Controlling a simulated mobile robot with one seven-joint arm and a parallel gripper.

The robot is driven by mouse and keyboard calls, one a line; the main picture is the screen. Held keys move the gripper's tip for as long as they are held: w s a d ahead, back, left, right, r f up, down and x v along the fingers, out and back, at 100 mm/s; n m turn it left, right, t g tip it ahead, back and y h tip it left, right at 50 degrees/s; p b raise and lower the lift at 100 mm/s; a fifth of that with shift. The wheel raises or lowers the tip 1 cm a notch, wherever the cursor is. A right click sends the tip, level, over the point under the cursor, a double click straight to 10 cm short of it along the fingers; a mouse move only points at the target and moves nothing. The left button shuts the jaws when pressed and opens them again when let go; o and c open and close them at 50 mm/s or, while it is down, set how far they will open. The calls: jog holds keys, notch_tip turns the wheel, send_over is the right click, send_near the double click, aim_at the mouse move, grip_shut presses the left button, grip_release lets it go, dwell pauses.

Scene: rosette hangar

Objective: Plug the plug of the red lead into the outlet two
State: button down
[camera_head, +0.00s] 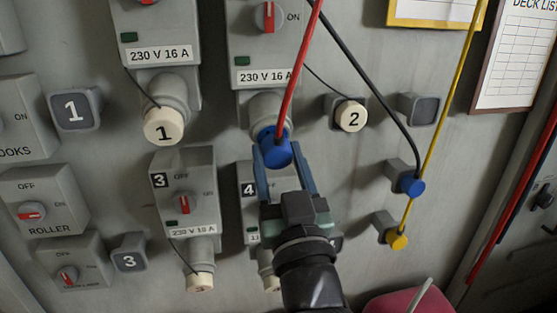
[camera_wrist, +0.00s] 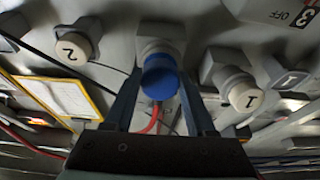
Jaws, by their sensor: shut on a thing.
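The blue plug (camera_head: 277,151) of the red lead (camera_head: 299,70) is between the fingers of my gripper (camera_head: 281,160), which is shut on it. The plug is at the mouth of the grey outlet two (camera_head: 268,105), under the upper middle switch box; I cannot tell how deep it sits. The wrist view shows the blue plug (camera_wrist: 160,78) in line with the grey socket (camera_wrist: 160,42), one finger at each side. The cap marked 2 (camera_head: 351,116) is off this outlet, parked on a holder to the right, on a thin black cord. The red lead runs upward from the plug.
The cap marked 1 (camera_head: 164,126) covers the outlet at left. A black lead's blue plug (camera_head: 411,186) and a yellow plug (camera_head: 397,242) sit in holders at right. An empty holder (camera_head: 418,108) is above them. Box 4 (camera_head: 250,190) is partly behind my gripper.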

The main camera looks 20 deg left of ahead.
jog(key=shift+w+a+r, duration=0.2)
jog(key=shift+w+a, duration=0.15)
jog(key=shift+w, duration=0.1)
jog(key=shift+c, duration=0.7)
grip_release()
jog(key=b+v, duration=0.6)
jog(key=v, duration=0.6)
jog(key=s+d+r+m+t+h, duration=0.2)
jog(key=d+r+m+t+h, duration=0.1)
jog(key=r, duration=0.7)
jog(key=s+d+r+m+t+h, duration=0.2)
jog(key=d+r+t+h, duration=0.4)
jog(key=r+h, duration=0.3)
jog(key=shift+d+r+m, duration=0.6)
jog(key=shift+d+m, duration=0.2)
jog(key=shift+m, duration=0.1)
